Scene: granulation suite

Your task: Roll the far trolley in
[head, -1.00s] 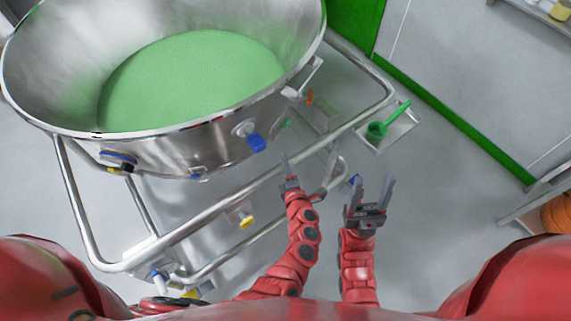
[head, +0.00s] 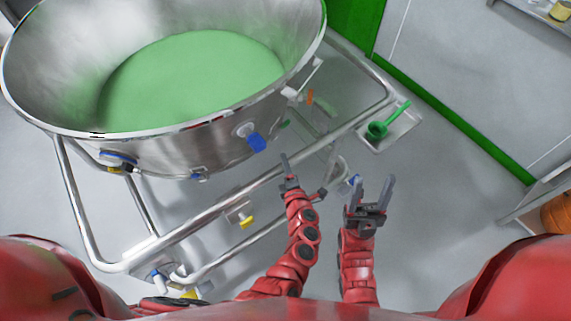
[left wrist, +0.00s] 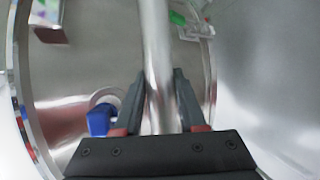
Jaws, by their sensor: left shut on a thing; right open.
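A steel trolley (head: 203,221) with a tubular frame carries a large round steel bowl (head: 165,160) holding green powder (head: 195,85). My left gripper (head: 287,172) is shut on the trolley's near rail, which also shows as a vertical tube (left wrist: 158,70) between the fingers in the left wrist view (left wrist: 158,100). My right gripper (head: 376,194) is open and empty, to the right of the left one, apart from the rail. The trolley's far wheels are hidden behind the bowl.
A small tray (head: 395,128) with a green scoop (head: 377,130) sits at the frame's right end. A green strip (head: 470,125) runs along the wall base. A shelf edge (head: 535,200) stands at right. Grey floor (head: 440,215) between is clear.

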